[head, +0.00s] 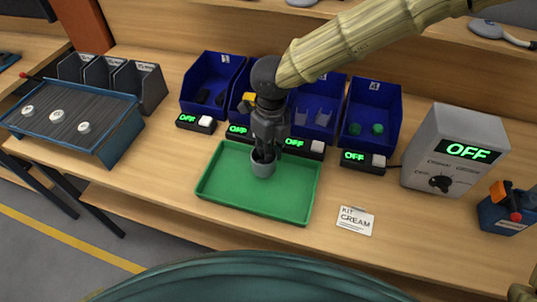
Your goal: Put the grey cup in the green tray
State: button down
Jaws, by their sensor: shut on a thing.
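The grey cup (263,168) is in the middle of the back half of the green tray (221,192), seen from above. My gripper (263,157) reaches down from above and is shut on the cup at its rim. The cup looks upright. I cannot tell whether its base touches the tray floor or hangs just above it. The rest of the tray is empty.
Behind the tray stand several blue bins (212,73) with displays reading OFF. A grey control box (455,150) is at the right. A KIT CREAM card (356,220) lies right of the tray. A slat conveyor (100,128) with white round pieces is at the left.

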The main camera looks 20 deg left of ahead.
jog(key=shift+w+a, duration=0.25)
jog(key=shift+f+p, duration=0.65)
jog(key=shift+f, duration=1.1)
jog(key=shift+f, duration=0.15)
jog(key=c, duration=1.4)
grip_release()
notch_tip(320, 180, up, 12)
jog(key=shift+w+d+r+b, duration=0.15)
jog(key=shift+b, duration=0.8)
